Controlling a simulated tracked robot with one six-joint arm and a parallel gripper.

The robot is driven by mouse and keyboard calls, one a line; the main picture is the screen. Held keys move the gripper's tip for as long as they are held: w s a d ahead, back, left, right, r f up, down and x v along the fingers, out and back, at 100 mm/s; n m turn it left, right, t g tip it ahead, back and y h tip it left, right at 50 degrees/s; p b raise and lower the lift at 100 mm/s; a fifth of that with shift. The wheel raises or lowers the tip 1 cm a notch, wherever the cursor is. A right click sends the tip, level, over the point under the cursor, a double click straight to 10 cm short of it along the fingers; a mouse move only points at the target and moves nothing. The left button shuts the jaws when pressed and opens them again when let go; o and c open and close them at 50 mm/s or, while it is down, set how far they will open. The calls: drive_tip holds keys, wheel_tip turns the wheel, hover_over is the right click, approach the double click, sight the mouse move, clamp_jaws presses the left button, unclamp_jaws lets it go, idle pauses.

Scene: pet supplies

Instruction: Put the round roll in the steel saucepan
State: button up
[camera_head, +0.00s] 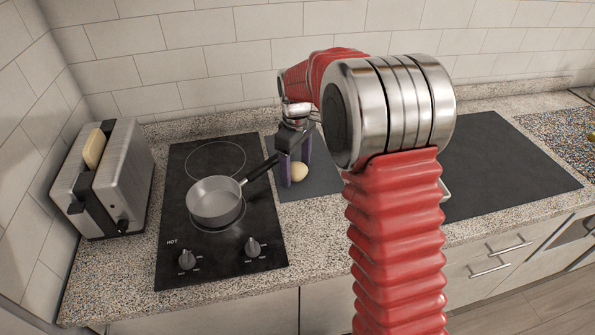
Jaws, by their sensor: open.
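The round roll (299,173) is small and pale yellow and sits on a dark grey mat right of the hob. My gripper (296,166) points down at the roll. Its purple fingers are open, one at the roll's left and the other behind or beside its right side; I cannot tell whether they touch it. The steel saucepan (214,201) stands upright on the black hob. It looks empty, and its black handle points up and right, its end near my gripper.
A steel toaster (117,181) with a bread slice (94,148) stands left of the black hob (178,249). The dark grey mat (322,184) is partly hidden by my arm. Another dark panel (502,165) lies at the right. A tiled wall is behind the granite counter.

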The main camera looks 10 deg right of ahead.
drive_tip(key=shift+c, duration=0.6)
drive_tip(key=c, duration=1.1)
drive_tip(key=shift+r, duration=0.2)
